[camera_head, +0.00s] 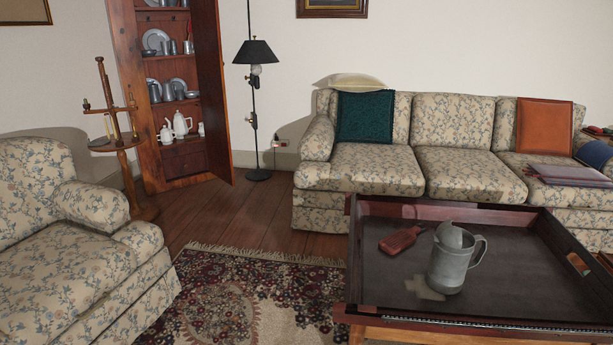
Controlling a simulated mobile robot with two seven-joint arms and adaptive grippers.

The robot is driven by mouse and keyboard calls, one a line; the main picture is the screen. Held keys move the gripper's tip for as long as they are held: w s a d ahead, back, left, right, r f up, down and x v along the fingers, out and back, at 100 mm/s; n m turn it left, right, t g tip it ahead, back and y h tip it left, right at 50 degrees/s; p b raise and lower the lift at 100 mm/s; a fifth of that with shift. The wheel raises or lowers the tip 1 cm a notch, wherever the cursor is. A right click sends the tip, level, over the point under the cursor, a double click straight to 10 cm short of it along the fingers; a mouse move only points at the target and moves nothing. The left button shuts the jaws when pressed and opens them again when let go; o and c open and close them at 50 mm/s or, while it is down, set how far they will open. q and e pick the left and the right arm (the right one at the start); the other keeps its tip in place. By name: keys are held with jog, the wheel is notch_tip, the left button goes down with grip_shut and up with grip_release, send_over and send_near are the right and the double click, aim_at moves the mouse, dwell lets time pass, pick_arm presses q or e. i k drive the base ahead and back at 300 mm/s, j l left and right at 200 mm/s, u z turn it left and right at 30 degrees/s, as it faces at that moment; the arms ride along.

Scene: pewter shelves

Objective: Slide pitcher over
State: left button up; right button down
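A grey metal pitcher (451,265) with a handle on its right side stands upright on the dark tray-top coffee table (390,299) at the lower right. A rounded grey piece, perhaps its lid or spout, shows at its top. More pewter-grey vessels and plates stand in the open wooden cabinet (215,110) at the back left, and a white pitcher (181,125) stands on one of its lower shelves. Neither of my grippers is in view.
A reddish-brown object (401,240) lies on the table left of the pitcher. A raised rim edges the table. A floral sofa (375,168) stands behind it, an armchair (60,250) at left. A black floor lamp (254,110) stands beside the cabinet. The patterned rug (260,300) is clear.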

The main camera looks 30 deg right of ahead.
aim_at(453, 246)
jog(key=i+j+z, duration=0.2)
jog(key=z, duration=0.2)
jog(key=i+j+z, duration=0.2)
jog(key=z, duration=0.25)
jog(key=i+j+z, duration=0.1)
jog(key=j+z, duration=0.3)
jog(key=l, duration=0.1)
